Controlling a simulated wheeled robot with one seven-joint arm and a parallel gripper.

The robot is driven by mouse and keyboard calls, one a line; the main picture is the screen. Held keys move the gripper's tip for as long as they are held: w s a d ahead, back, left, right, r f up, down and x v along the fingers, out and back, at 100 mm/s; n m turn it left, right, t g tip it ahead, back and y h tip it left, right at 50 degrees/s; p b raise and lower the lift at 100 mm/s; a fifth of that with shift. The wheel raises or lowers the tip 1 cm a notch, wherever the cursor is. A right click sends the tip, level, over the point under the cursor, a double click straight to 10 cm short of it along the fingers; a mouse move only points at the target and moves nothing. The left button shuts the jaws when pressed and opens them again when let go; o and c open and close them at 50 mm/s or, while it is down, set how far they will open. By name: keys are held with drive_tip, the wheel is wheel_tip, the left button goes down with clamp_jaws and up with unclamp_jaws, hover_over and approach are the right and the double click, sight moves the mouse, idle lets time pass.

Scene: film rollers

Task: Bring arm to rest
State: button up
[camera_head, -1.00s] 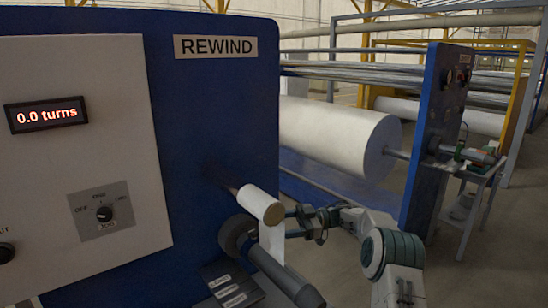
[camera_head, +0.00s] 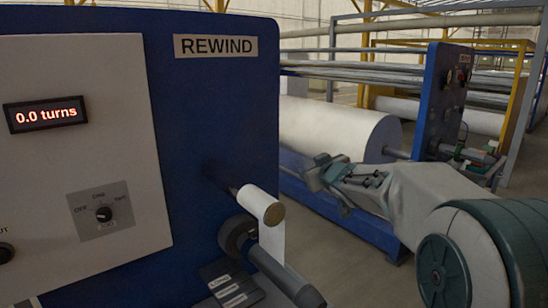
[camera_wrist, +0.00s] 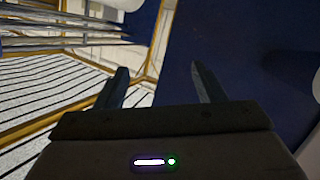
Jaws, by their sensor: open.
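My gripper (camera_head: 322,170) is in the middle of the head view, in front of the large white roll and right of the rewind core. My arm reaches in from the lower right. In the wrist view my gripper (camera_wrist: 160,84) shows two dark fingers spread apart with nothing between them. The rewind core (camera_head: 262,203), with a white strip hanging from it, sits on the blue rewind panel (camera_head: 215,110). My gripper is apart from it.
The large white roll (camera_head: 325,128) lies behind my gripper, with a blue stand (camera_head: 440,100) at its right. A grey roller (camera_head: 285,278) sticks out below the core. The control panel (camera_head: 80,170) reads 0.0 turns. Some open floor (camera_head: 345,235) shows below my arm.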

drive_tip(key=s+d+f+m+g+h, duration=0.1)
drive_tip(key=s+f, duration=0.4)
drive_tip(key=s, duration=0.7)
drive_tip(key=s+d+f+m+g+h, duration=0.1)
drive_tip(key=s+f+m+g, duration=0.2)
drive_tip(key=s, duration=1)
drive_tip(key=s+d+f+m+g+h, duration=0.1)
drive_tip(key=s+d+f+m+g, duration=0.1)
drive_tip(key=s+f+g, duration=0.5)
drive_tip(key=s+f, duration=0.1)
drive_tip(key=s, duration=0.5)
drive_tip(key=shift+s+f, duration=0.2)
drive_tip(key=shift+f, duration=0.05)
